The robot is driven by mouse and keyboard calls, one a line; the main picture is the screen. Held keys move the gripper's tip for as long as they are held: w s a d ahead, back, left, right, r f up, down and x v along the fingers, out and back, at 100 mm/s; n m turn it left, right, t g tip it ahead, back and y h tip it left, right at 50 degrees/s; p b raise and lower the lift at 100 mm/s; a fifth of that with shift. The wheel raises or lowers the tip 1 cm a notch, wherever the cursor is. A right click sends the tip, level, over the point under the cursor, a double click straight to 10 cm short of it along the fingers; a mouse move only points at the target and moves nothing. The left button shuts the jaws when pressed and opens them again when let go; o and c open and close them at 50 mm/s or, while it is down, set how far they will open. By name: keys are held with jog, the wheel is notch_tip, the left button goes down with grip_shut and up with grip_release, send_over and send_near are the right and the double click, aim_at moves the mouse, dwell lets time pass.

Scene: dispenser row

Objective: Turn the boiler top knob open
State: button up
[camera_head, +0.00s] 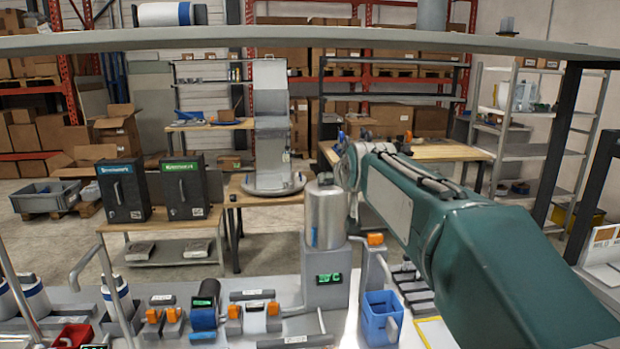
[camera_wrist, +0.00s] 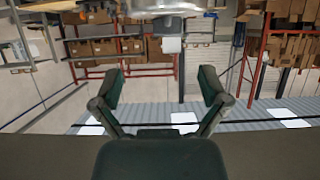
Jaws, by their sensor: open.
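The boiler (camera_head: 325,218) is a shiny metal cylinder on a grey base with a green-lit display, near the middle of the counter. The boiler top knob (camera_head: 325,179) seems to be the small grey piece on its lid; its turn position is too small to tell. My arm reaches in from the right, its end beside and slightly above the boiler's top. My gripper (camera_wrist: 161,87) is open and empty in the wrist view, with a gap between its two fingers. A shiny rounded thing at that view's top edge (camera_wrist: 158,6) may be part of the boiler; contact is not visible.
An orange-topped tap (camera_head: 375,239) and a blue container (camera_head: 380,318) stand right of the boiler. Orange-handled dispensers (camera_head: 172,315) line the counter to the left. A grey shelf edge (camera_head: 300,39) crosses above. A black post (camera_head: 555,140) stands at right.

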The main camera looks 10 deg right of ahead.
jog(key=x, duration=0.4)
jog(key=a+x, duration=0.1)
jog(key=x, duration=0.3)
jog(key=r+x, duration=0.1)
jog(key=x, duration=0.3)
jog(key=shift+w+a+r, duration=0.15)
jog(key=shift+w, duration=0.05)
jog(key=c, duration=1.2)
